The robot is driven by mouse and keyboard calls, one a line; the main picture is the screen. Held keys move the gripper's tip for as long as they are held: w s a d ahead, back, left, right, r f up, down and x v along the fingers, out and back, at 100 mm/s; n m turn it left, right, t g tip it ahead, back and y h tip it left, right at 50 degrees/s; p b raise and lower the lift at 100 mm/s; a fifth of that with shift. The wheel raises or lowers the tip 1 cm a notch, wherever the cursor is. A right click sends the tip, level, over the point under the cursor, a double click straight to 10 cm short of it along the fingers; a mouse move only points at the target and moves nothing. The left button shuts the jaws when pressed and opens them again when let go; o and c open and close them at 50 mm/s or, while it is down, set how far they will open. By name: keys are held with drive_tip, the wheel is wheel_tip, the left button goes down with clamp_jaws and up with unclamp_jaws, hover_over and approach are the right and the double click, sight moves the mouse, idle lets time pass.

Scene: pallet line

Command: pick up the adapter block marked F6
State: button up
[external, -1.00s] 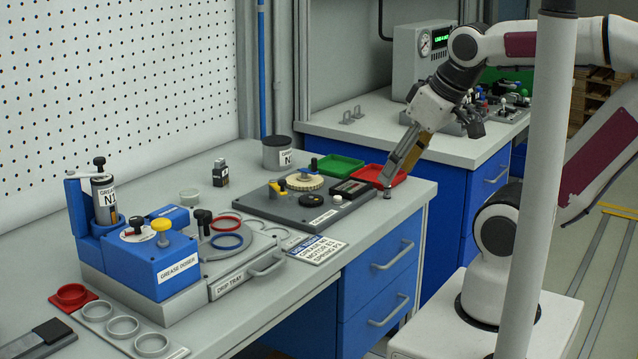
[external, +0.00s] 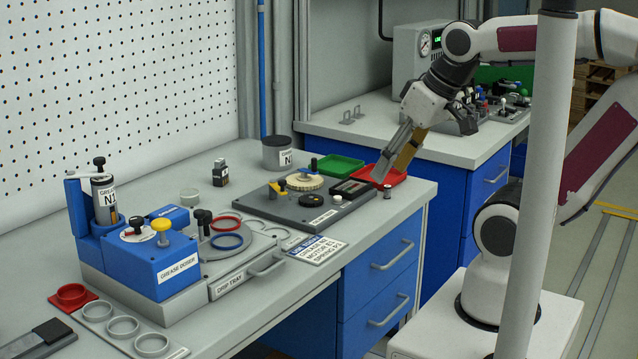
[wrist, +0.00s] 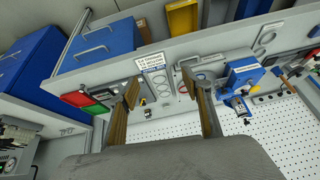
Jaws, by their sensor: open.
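No marking F6 is readable in either view, so I cannot tell for certain which thing is the adapter block. A small dark block with a pale label (external: 220,173) stands upright on the bench behind the drip tray; its lettering is too small to read. My gripper (external: 390,174) is open and empty, pointing down to the left above the bench's right end, near the red tray and well to the right of that block. In the wrist view my gripper's two fingers (wrist: 160,79) are spread wide with nothing between them.
Red (external: 392,178) and green (external: 341,161) trays are close. A blue grease doser (external: 165,262) and a grey can (external: 271,154) stand farther left.

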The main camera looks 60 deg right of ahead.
drive_tip(key=w+a+r+m+t+y, duration=0.1)
drive_tip(key=w+m+y, duration=0.2)
drive_tip(key=w+m, duration=0.95)
drive_tip(key=w+a+r+m+t+y, duration=0.1)
drive_tip(key=w+m+y, duration=0.2)
drive_tip(key=w, duration=1.8)
drive_tip(key=m+t+h, duration=0.3)
drive_tip(key=m+t, duration=0.2)
drive_tip(key=m, duration=1.2)
approach(222, 166)
drive_tip(key=x, duration=0.3)
drive_tip(key=shift+w+a+f, duration=0.1)
drive_tip(key=shift+f, duration=0.15)
drive_tip(key=shift+x, duration=1.3)
